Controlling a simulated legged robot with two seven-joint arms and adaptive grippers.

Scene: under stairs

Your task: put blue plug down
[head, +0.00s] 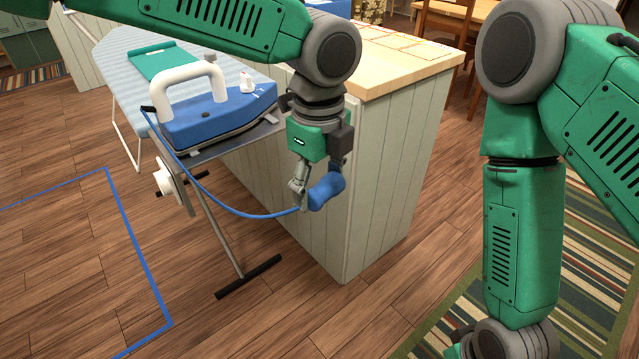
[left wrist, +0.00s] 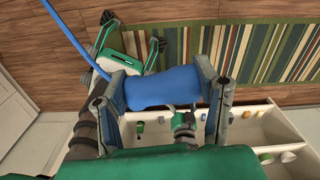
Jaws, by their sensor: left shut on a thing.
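The blue plug (head: 326,190) is a thick, rounded blue piece. My left gripper (head: 317,192) is shut on it, in the air beside the pale panelled counter side. In the left wrist view the plug (left wrist: 165,88) lies crosswise between the two fingers of my left gripper (left wrist: 163,92). A blue cord (head: 225,207) sags from the plug to the blue and white iron (head: 215,112). The iron stands on the metal rest at the end of the ironing board (head: 117,60).
The counter (head: 385,165) with a wooden top stands just behind my left gripper. The board's leg and dark foot (head: 248,277) stand on the wooden floor. A blue line (head: 135,250) marks the floor at left. A striped rug (head: 590,265) lies at right.

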